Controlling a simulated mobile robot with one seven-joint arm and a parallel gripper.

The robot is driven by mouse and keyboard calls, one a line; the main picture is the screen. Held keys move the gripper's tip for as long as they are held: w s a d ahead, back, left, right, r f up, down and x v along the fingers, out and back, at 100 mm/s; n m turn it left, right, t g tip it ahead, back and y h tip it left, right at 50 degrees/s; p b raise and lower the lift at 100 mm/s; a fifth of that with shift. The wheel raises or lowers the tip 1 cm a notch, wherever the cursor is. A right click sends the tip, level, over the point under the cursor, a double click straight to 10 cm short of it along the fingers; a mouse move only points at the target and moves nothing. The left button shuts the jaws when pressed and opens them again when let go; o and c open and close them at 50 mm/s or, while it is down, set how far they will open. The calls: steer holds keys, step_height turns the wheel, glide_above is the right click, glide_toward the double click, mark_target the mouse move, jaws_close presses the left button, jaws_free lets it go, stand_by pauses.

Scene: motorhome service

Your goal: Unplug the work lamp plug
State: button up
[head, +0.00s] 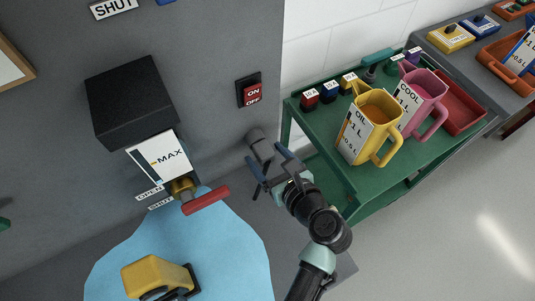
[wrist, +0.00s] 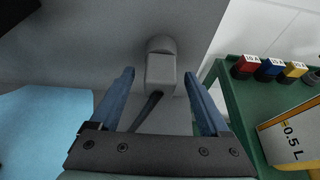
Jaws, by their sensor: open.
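A grey plug (head: 261,149) sits on the grey wall panel below the red ON/OFF switch (head: 252,93). In the wrist view the plug (wrist: 161,72) stands out from the wall, with a dark cable (wrist: 148,108) running down from it. My gripper (head: 268,172) is just in front of the plug and a little below it. In the wrist view its two blue fingers (wrist: 161,76) are spread wide, one on each side of the plug, with clear gaps. The fingers do not appear to touch the plug. The work lamp itself cannot be made out for certain.
To the right stands a green cart (head: 325,125) with a yellow OIL jug (head: 358,137), a pink COOL jug (head: 425,92), fuses and a red tray (head: 462,103). Left are a black box (head: 131,100), a red-handled valve (head: 206,200) and a yellow lamp-like object (head: 156,274) on a blue surface (head: 232,245).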

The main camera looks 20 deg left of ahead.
jaws_close()
stand_by(0.8)
steer(key=shift+s+d+p, duration=0.35)
steer(key=shift+d+p, duration=0.15)
steer(key=shift+p, duration=0.05)
stand_by(1.5)
steer(key=c, duration=0.8)
jaws_free()
steer(key=shift+c, duration=0.2)
jaws_close()
